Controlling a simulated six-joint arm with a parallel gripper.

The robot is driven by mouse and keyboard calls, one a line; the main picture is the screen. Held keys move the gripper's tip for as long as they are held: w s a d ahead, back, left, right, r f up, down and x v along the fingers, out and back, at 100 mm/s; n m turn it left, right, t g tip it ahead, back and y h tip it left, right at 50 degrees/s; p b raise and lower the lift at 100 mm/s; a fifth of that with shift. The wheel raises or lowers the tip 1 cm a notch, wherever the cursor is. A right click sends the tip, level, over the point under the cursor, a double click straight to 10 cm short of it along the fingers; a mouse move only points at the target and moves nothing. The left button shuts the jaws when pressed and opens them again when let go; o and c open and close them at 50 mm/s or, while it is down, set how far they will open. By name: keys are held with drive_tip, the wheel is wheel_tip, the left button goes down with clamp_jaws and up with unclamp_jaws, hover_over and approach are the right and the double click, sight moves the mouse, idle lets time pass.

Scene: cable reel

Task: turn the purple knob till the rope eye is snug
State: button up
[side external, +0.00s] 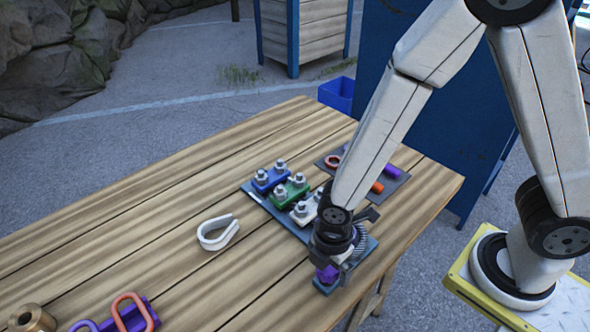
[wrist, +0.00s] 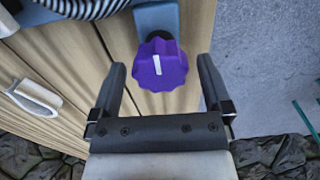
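The purple knob (wrist: 160,65) is lobed, with a white mark line on its face, at the end of a blue-grey base plate (wrist: 157,17). In the side view the knob (side external: 326,274) shows partly under my gripper (side external: 332,262). In the wrist view my gripper (wrist: 160,68) is open, its two fingers on either side of the knob with gaps visible; I see no contact. A black-and-white striped rope or coil (wrist: 85,7) shows at the top edge of the wrist view. I cannot make out the rope eye or how snug it is.
Blue, green and white clamp blocks (side external: 291,190) with bolts sit along the plate. A pale teardrop loop (side external: 218,233) lies on the wooden table (side external: 170,215). A dark mat (side external: 396,180) with small parts is behind my arm. Purple and orange pieces (side external: 128,312) and a brass ring (side external: 32,318) lie front left.

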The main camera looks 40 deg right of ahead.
drive_tip(key=c, duration=1.1)
